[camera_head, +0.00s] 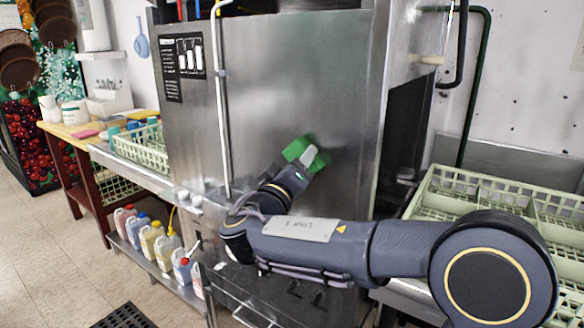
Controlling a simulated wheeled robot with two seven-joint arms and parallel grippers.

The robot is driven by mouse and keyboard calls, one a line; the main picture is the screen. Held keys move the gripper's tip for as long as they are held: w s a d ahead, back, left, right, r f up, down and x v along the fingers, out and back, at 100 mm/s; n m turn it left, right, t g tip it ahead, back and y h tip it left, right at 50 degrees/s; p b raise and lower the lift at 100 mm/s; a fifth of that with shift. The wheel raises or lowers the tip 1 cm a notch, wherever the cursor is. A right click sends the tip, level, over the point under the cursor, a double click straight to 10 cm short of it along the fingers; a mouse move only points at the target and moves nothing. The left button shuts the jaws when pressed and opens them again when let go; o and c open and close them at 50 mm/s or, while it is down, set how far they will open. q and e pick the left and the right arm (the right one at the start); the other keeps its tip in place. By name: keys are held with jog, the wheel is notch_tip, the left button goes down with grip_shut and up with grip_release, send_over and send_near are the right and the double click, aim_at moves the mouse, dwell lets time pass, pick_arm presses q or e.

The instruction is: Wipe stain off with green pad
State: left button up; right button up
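The green pad (298,148) is against the front steel panel of the dishwasher (290,80), near the middle of the view. My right gripper (309,156) reaches in from the right and is shut on the green pad, with a light finger across it. Green shows on both sides of that finger. A faint dark patch lies on the steel just right of the pad; I cannot tell whether it is stain, shadow or reflection. No other clear stain shows, and the pad and arm cover part of the panel. My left gripper is not in view.
A vertical pipe (221,110) runs down the dishwasher's left front. Pale green racks stand at left (142,150) and right (470,192). Several bottles (150,238) line a low shelf at left. A black floor mat (125,317) lies at the bottom.

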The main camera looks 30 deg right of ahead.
jog(key=s+b, duration=0.1)
jog(key=s+d+b, duration=0.1)
jog(key=s, duration=0.1)
jog(key=shift+d+f, duration=0.1)
jog(key=shift+d, duration=0.1)
jog(key=shift+s+d, duration=0.15)
jog(key=shift+s, duration=0.2)
jog(key=shift+b, duration=0.3)
jog(key=shift+s+a, duration=0.15)
jog(key=shift+a, duration=0.15)
jog(key=b, duration=0.2)
send_near(317, 166)
jog(key=shift+w+d+r, duration=0.45)
jog(key=shift+w+d, duration=0.05)
jog(key=shift+w, duration=0.2)
jog(key=shift+w+d+r, duration=0.4)
jog(key=shift+w+d, duration=0.1)
jog(key=shift+w, duration=0.2)
